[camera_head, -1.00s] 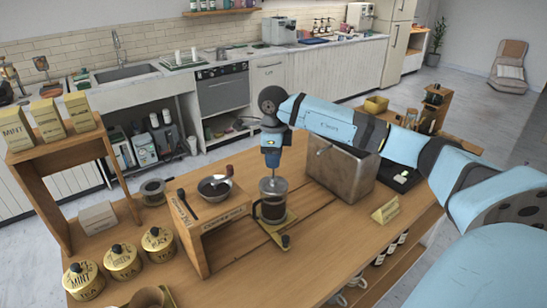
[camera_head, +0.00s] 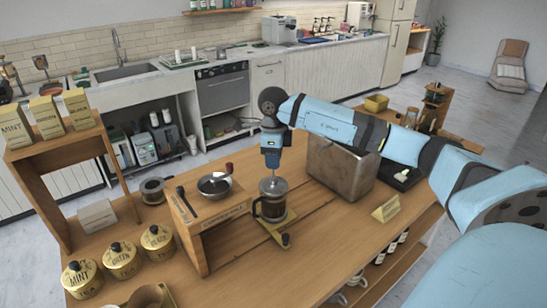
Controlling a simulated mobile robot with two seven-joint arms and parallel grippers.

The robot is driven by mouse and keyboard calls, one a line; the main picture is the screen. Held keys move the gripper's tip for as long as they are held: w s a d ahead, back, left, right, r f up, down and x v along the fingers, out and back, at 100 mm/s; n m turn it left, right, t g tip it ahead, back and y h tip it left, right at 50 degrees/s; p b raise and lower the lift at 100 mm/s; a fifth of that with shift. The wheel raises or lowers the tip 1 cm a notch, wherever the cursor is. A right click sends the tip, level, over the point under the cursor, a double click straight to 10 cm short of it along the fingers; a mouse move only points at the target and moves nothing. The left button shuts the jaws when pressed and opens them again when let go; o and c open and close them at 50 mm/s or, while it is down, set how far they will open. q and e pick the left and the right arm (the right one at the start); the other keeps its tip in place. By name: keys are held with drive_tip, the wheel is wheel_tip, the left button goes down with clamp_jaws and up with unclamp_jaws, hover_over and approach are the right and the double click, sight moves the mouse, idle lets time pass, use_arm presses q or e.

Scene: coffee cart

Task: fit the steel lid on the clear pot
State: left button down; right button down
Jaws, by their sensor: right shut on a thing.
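The clear pot (camera_head: 272,206), a glass press pot with dark contents, stands upright on a small yellow-edged board on the wooden cart. The steel lid (camera_head: 272,185) is at the pot's mouth, directly below my right gripper. My right gripper (camera_head: 272,168) points straight down over the pot and is shut on the lid's knob, which the fingers hide. Whether the lid is fully seated on the rim is too small to tell. My left gripper is not in view.
A wooden stand with a metal bowl (camera_head: 214,184) is close left of the pot. A yellow sign (camera_head: 386,208) and several tea tins (camera_head: 121,260) are on the cart. The front middle is clear.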

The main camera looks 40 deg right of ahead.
drive_tip(key=shift+f, duration=0.15)
drive_tip(key=c, duration=1.2)
unclamp_jaws()
drive_tip(key=shift+o, duration=0.2)
drive_tip(key=shift+r+p, duration=2.6)
drive_tip(key=shift+r, duration=1.8)
drive_tip(key=shift+r+p, duration=0.65)
drive_tip(key=shift+r, duration=0.5)
